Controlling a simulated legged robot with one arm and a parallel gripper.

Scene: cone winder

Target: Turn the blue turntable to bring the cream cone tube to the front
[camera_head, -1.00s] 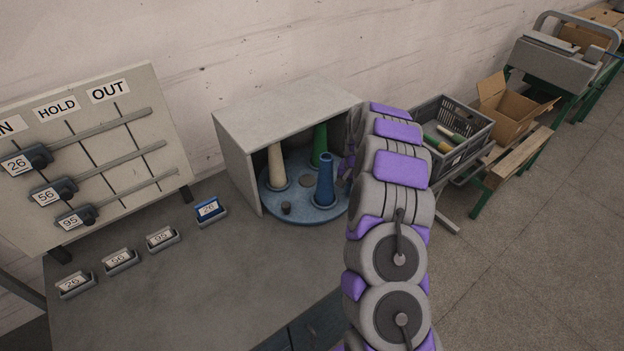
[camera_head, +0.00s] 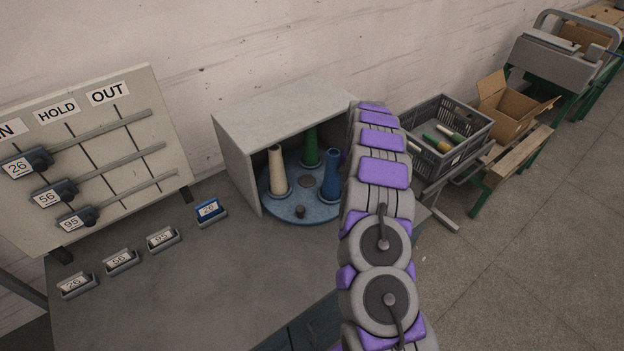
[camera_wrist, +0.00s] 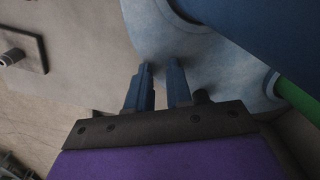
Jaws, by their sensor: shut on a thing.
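The blue turntable (camera_head: 290,209) sits inside an open-fronted grey box. It bears a cream cone tube (camera_head: 277,172) at the left, a green one (camera_head: 311,148) at the back and a blue one (camera_head: 331,176) at the right. The blue tube (camera_wrist: 270,35) is close by, the green tube (camera_wrist: 300,100) beyond. In the head view my arm hides the gripper.
The grey box (camera_head: 237,165) has walls and a roof around the turntable. Labelled holders (camera_head: 120,260) lie on the table (camera_head: 200,290), left of it. A slider board (camera_head: 90,150) stands at the left. A grey crate (camera_head: 463,165) is at the right.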

